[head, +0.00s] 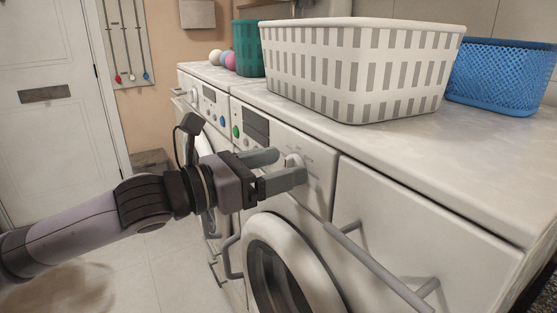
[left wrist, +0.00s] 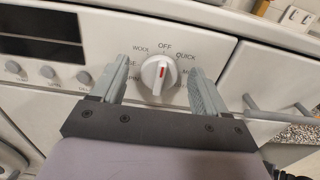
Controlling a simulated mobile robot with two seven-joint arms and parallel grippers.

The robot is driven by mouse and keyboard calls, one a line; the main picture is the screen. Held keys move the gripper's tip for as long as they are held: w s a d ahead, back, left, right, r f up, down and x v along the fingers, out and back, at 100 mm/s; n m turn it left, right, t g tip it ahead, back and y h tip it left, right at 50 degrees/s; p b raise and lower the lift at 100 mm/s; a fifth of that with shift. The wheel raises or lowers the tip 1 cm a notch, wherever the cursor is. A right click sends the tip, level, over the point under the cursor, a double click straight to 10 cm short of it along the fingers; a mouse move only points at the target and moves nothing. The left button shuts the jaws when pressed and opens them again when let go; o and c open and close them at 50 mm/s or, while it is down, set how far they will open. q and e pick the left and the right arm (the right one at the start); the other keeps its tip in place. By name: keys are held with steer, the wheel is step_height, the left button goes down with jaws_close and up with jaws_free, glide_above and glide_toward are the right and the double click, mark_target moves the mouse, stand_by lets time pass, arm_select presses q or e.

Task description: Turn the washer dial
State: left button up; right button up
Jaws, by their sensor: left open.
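The washer dial (left wrist: 158,74) is a round white knob with a red mark on its grip. Labels such as WOOL, OFF and QUICK ring it on the white panel. In the left wrist view my left gripper (left wrist: 160,82) is open, with one finger on each side of the dial and a gap on both sides. In the head view my left gripper (head: 284,167) reaches the front panel of the washer (head: 318,172), and the dial (head: 294,160) shows partly between the fingers. My right gripper is in neither view.
A white slotted basket (head: 360,70), a blue basket (head: 503,75) and a green basket (head: 248,48) stand on the countertop (head: 425,143). The round washer door (head: 262,240) is below the panel. A cabinet handle (head: 380,266) juts out at the right. A second machine (head: 205,98) stands further left.

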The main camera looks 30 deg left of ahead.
arm_select(q)
steer(key=shift+w+d, duration=0.15)
steer(key=shift+d, duration=0.05)
steer(key=c, duration=1)
steer(key=shift+c, duration=0.2)
